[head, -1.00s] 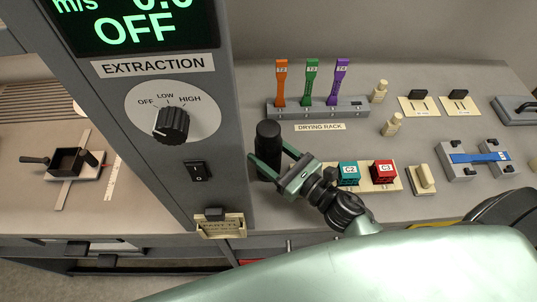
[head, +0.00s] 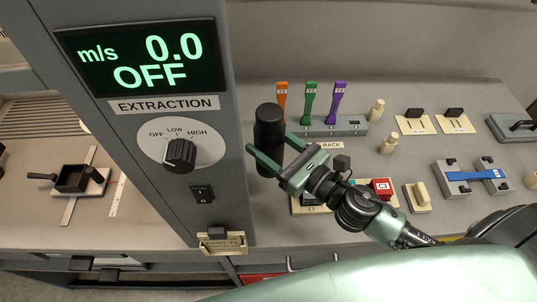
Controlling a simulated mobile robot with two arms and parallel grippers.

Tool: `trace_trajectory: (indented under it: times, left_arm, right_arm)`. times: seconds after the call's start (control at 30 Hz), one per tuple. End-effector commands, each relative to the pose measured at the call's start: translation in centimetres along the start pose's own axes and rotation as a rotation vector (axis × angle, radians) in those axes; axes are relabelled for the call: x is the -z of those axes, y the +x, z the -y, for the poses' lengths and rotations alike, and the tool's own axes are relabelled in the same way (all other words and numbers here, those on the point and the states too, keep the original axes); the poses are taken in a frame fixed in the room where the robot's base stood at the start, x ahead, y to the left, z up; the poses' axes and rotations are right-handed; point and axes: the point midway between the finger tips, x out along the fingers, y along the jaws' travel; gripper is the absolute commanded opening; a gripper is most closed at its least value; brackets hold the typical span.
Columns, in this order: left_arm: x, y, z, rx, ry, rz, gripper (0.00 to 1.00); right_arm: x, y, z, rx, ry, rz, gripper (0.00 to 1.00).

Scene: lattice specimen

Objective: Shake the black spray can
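The black spray can (head: 268,122) is upright, or nearly so, in the middle of the head view, just right of the grey column. My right gripper (head: 270,144), pale green, reaches in from the lower right. Its two fingers lie on either side of the can and hold it. The can appears raised above the grey bench, and its lower part is partly hidden by the near finger. My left gripper is not in view.
The grey column with the extraction dial (head: 180,154) and OFF display stands close left of the can. Behind is the drying rack (head: 350,128) with orange, green and purple tools. A red C3 block (head: 381,187) sits partly behind my arm. Right are a blue-strapped fixture (head: 466,180) and small pale items.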

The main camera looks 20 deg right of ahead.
Motion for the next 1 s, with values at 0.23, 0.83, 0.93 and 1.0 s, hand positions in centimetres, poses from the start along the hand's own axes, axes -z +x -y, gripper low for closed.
trace_trajectory:
  times: [0.23, 0.83, 0.93, 1.0]
  left_arm:
    - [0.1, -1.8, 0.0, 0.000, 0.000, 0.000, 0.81]
    - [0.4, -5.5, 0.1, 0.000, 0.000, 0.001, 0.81]
    - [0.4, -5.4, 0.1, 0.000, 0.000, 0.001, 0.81]
    - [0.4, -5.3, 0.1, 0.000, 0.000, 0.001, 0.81]
  right_arm:
    - [-6.0, 0.0, -0.1, -0.004, -0.006, 0.003, 0.00]
    - [-11.4, 0.0, 0.0, 0.000, 0.000, 0.002, 0.00]
    - [-11.2, 0.0, 0.0, 0.000, 0.000, 0.002, 0.00]
    - [-11.2, 0.0, 0.0, 0.000, 0.000, 0.002, 0.00]
